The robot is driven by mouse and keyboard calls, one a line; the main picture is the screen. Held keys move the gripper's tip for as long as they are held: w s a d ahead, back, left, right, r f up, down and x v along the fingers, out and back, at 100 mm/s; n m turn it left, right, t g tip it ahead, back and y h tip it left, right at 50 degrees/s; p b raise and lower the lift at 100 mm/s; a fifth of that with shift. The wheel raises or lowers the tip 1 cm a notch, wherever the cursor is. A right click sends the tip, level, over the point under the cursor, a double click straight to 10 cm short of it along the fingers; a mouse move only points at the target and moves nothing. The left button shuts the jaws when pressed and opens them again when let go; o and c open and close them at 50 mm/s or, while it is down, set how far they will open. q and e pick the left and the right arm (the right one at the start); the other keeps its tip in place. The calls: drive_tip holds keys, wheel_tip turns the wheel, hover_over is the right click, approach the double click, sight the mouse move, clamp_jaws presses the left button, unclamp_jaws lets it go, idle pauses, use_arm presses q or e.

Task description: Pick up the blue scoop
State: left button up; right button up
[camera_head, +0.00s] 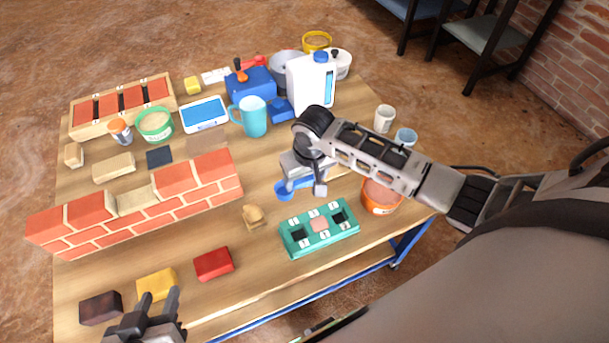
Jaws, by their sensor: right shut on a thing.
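The blue scoop (285,192) is in the middle right of the table, with its bowl to the left and its handle running right under my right gripper. My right gripper (306,187) comes in from the right and is shut on the scoop's handle; the gripper body hides part of it. I cannot tell whether the scoop is clear of the table top. My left gripper (158,308) is at the bottom left, with its two fingers apart and nothing visible between them, near a yellow block (157,283).
A brick wall model (140,203) stands at left. A teal tray (319,228), a wooden piece (254,217) and an orange bucket (380,198) surround the scoop. A blue mug (253,116) and white jug (311,84) stand behind. A red block (213,264) lies in front.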

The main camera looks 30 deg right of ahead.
drive_tip(key=s+a+r+p, duration=0.2)
drive_tip(key=s+r, duration=0.6)
drive_tip(key=s, duration=0.4)
drive_tip(key=shift+a, duration=0.3)
